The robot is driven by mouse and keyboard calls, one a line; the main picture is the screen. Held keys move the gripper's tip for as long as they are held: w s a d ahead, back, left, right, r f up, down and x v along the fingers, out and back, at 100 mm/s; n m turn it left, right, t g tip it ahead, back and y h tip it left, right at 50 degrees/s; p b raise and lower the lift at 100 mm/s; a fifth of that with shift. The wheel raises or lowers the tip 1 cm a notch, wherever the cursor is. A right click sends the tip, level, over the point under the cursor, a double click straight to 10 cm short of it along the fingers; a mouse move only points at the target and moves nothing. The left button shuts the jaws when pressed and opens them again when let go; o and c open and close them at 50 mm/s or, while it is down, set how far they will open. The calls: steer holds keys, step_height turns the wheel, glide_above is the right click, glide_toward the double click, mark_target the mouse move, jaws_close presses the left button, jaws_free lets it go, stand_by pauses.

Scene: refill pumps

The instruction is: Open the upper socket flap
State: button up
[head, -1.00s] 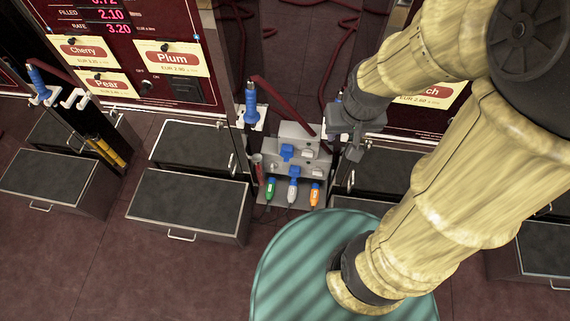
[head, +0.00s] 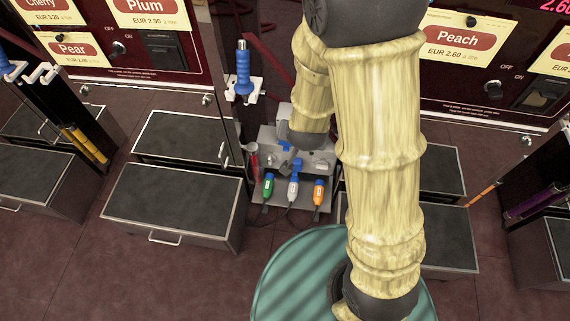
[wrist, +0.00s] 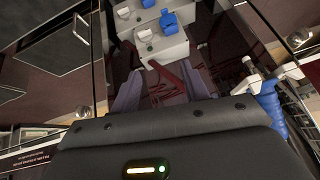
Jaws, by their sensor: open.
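The grey stepped socket box (head: 268,140) stands low between the pump cabinets. It has small blue flaps; one blue flap (head: 297,167) shows beside my gripper (head: 289,158) in the head view. My gripper and forearm hide much of the box's upper part there. In the wrist view, a blue flap (wrist: 168,20) and a white flap (wrist: 138,31) show on the box (wrist: 160,46), beyond the fingertips. My gripper (wrist: 163,86) is open, with nothing between its fingers. It appears apart from the flaps. I cannot tell from the wrist view which flap is the upper one.
Grey-topped steps (head: 170,203) flank the box. Open floor lies front left.

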steer(key=a+f+t+h+b, duration=0.1)
steer(key=a+f+t+b, duration=0.1)
steer(key=f+b, duration=0.8)
steer(key=a+f+t+h+b, duration=0.1)
steer(key=f+t+b, duration=0.4)
steer(key=f+b, duration=0.5)
steer(key=a+f+n+t+h+b, duration=0.1)
steer(key=a+f+t+b, duration=0.2)
steer(key=f+b, duration=0.8)
step_height(320, 180, down, 2)
steer(key=shift+s+a+f+t, duration=0.15)
steer(key=shift+s+a+t, duration=0.15)
steer(key=shift+t, duration=0.1)
steer(key=shift+w, duration=0.1)
steer(key=b, duration=0.6)
glide_toward(286, 144)
steer(key=w+d+f, duration=0.1)
steer(key=w+f, duration=0.1)
steer(key=w, duration=0.4)
steer(key=shift+w+d+f, duration=0.1)
steer(key=shift+w+d, duration=0.05)
steer(key=shift+w, duration=0.1)
steer(key=shift+c, duration=0.3)
